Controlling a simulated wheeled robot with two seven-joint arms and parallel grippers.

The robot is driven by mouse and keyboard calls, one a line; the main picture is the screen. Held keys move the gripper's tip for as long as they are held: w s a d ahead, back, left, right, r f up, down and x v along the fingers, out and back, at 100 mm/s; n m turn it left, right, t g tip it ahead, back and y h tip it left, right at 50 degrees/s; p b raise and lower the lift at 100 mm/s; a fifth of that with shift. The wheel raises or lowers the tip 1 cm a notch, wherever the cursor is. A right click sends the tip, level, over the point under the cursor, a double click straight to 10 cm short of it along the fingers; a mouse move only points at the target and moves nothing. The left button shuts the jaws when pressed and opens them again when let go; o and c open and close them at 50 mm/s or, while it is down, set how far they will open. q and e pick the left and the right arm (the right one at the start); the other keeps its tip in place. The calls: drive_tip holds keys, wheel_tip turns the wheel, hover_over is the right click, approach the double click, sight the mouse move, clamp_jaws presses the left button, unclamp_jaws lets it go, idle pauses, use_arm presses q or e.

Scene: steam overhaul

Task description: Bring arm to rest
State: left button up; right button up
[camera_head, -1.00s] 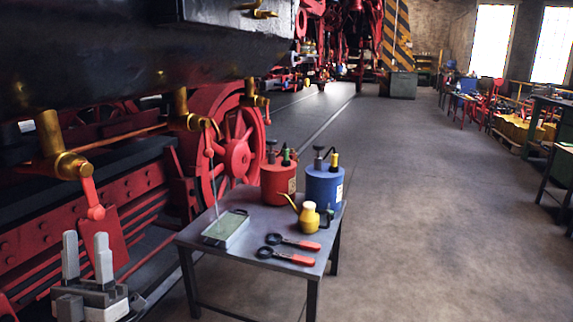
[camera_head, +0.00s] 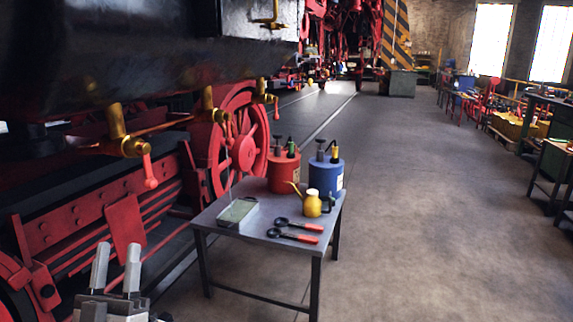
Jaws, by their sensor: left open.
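My left gripper (camera_head: 115,270) is at the lower left of the head view, its two grey fingers pointing up with a gap between them. It is open and empty. It is in front of the locomotive's red frame and left of the small grey table (camera_head: 212,222), touching neither as far as I can see. Its arm is mostly below the picture. My right gripper is not in view.
On the table are a red can (camera_head: 284,172), a blue can (camera_head: 326,175), a yellow oil can (camera_head: 312,204), two red-handled tools (camera_head: 293,237) and a shallow tray (camera_head: 238,212). Brass valves (camera_head: 118,135) with red handles stick out from the black locomotive. The floor (camera_head: 430,220) at right is clear.

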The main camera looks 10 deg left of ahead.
use_arm(q)
drive_tip(key=d+f+m+g+h+p, duration=0.35)
drive_tip(key=d+f+g+h, duration=0.25)
drive_tip(key=d+f+g, duration=0.4)
drive_tip(key=s+d+f+m+g+h+p, duration=0.1)
drive_tip(key=s+d+f+m+g+h, duration=0.1)
drive_tip(key=s+d+f+g, duration=0.5)
drive_tip(key=s+d+f+m, duration=0.1)
drive_tip(key=s+d+f, duration=0.2)
drive_tip(key=s+d, duration=0.1)
drive_tip(key=shift+s+d+f+h, duration=0.3)
drive_tip(key=shift+s+f, duration=0.05)
drive_tip(key=shift+s, duration=0.25)
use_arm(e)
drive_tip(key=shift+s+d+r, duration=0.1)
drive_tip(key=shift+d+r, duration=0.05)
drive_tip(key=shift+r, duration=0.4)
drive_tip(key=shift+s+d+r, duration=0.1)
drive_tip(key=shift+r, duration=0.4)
